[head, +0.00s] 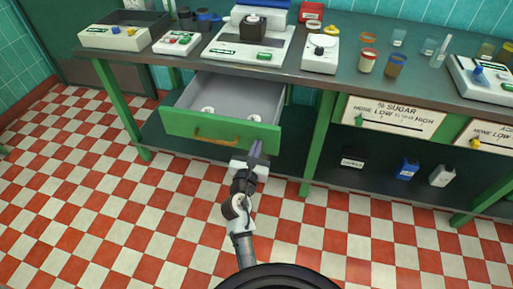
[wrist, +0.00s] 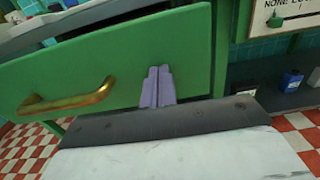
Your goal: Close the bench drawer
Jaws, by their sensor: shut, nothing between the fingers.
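The bench drawer (head: 225,126) is pulled out under the bench top, with a green front and a grey inside holding two small white round items. Its brass handle (head: 217,137) also shows at the left in the wrist view (wrist: 68,100). My gripper (head: 255,150) is shut and empty, at the lower right part of the drawer front, right of the handle. In the wrist view its purple fingers (wrist: 157,88) point at the green front (wrist: 120,62). I cannot tell whether the fingertips touch it.
The bench top (head: 290,62) carries several devices, jars and cups. A green leg (head: 318,143) stands right of the drawer. A lower shelf (head: 385,180) holds small containers, including a blue one (head: 406,169). The checkered floor in front is clear.

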